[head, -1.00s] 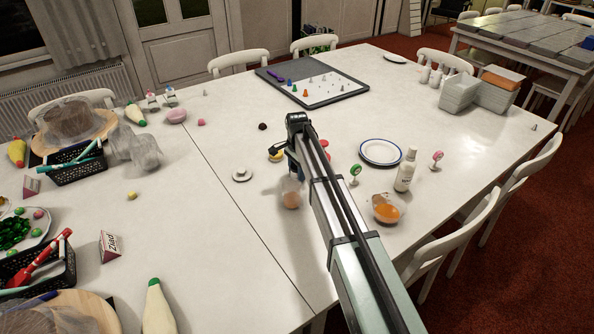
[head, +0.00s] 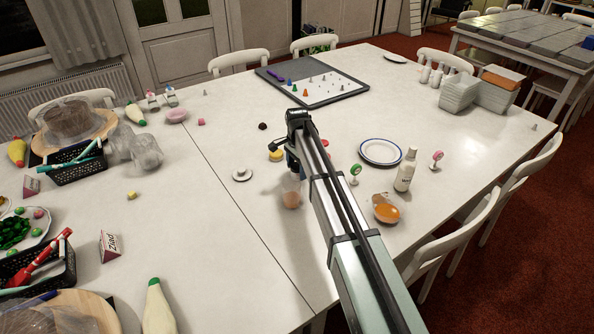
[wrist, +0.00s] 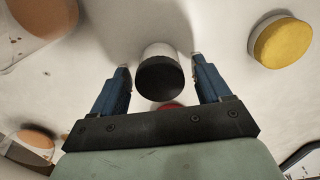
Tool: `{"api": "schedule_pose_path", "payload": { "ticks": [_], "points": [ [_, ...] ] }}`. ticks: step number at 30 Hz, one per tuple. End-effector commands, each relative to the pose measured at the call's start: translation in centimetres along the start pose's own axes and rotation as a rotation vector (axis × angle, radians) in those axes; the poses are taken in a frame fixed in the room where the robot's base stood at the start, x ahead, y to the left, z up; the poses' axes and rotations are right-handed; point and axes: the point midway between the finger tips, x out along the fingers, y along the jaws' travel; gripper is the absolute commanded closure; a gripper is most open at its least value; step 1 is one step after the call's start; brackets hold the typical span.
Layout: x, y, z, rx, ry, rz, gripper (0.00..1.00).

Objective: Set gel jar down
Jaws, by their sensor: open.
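A small pale jar with a black lid, the likely gel jar (wrist: 160,75), shows in the wrist view between my fingertips. It seems to stand on the white table, lid towards the wrist camera. My gripper (wrist: 160,72) is open, with one finger on each side of the jar and a narrow gap visible at both sides. In the head view my gripper (head: 292,164) is low over the table, and the arm hides the jar there.
A clear cup with orange-brown contents (head: 291,198) stands close to my gripper. A yellow-topped round pot (wrist: 283,43) is on the other side. An orange bowl (head: 386,213), a bottle (head: 405,172) and a blue-rimmed plate (head: 381,152) stand right.

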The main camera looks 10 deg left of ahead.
Motion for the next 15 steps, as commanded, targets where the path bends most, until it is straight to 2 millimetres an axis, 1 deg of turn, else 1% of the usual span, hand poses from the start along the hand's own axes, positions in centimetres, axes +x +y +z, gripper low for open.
{"api": "schedule_pose_path", "payload": {
  "ticks": [1,9,15],
  "points": [
    [-0.9,0.0,0.0,0.0,0.001,-0.001,0.23],
    [-5.9,0.0,0.0,0.0,0.001,-0.002,0.23],
    [-8.8,0.0,0.0,0.0,0.0,-0.001,0.23]
  ]
}}
